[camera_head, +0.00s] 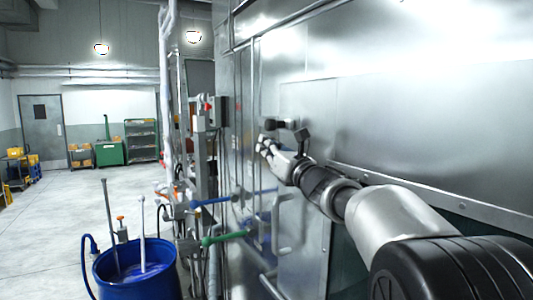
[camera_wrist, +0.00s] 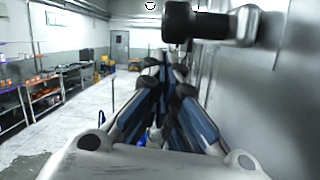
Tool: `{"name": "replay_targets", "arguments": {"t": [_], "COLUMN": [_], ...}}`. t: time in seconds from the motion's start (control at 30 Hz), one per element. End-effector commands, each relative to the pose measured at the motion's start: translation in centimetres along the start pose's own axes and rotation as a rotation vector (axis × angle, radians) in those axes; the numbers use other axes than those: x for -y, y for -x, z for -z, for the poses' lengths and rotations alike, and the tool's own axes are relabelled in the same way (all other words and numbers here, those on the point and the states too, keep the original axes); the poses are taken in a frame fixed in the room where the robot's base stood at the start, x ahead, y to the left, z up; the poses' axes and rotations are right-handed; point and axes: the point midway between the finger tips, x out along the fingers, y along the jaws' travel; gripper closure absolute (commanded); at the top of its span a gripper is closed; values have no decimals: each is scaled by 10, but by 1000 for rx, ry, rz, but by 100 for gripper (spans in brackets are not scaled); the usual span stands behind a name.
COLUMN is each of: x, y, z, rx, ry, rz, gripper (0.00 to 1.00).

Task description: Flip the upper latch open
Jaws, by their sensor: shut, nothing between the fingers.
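The upper latch (camera_head: 283,125) is a dark knob on a metal mount on the steel machine wall. In the wrist view the latch (camera_wrist: 210,25) shows large at the top, its black end pointing left and its silver mount meeting the wall at right. My gripper (camera_head: 263,143) is beside the wall, slightly below and left of the latch in the head view. In the wrist view my gripper (camera_wrist: 165,62) has its fingers close together, with nothing held between them. The fingertips appear just below the latch; I cannot tell whether they touch it.
The steel wall (camera_head: 430,120) runs close along the right. Blue (camera_head: 212,200) and green (camera_head: 225,238) valve handles stick out below my gripper. A blue drum (camera_head: 135,268) with rods stands at lower left. A control box (camera_head: 208,113) is left of the latch. The floor (camera_head: 60,225) at left is open.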

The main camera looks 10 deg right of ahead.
Motion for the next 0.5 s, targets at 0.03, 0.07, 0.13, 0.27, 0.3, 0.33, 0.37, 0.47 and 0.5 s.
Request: {"name": "replay_targets", "arguments": {"t": [0.03,0.07,0.13,0.27,0.3,0.33,0.37,0.47,0.5], "x": [0,0,0,0,0,0,0,0,0], "y": [2,2,4,5,5,5,5,5,5], "z": [-5,-7,-10,-11,-11,-11,-11,-11,-11], "rx": [0,0,-1,-2,-2,-2,-2,-2,-2], "ry": [0,-1,-2,-2,-2,-2,-2,-2,-2], "rz": [1,1,0,0,0,0,0,0,0], "gripper": [100,100,100,100,100,100,100,100,100]}}
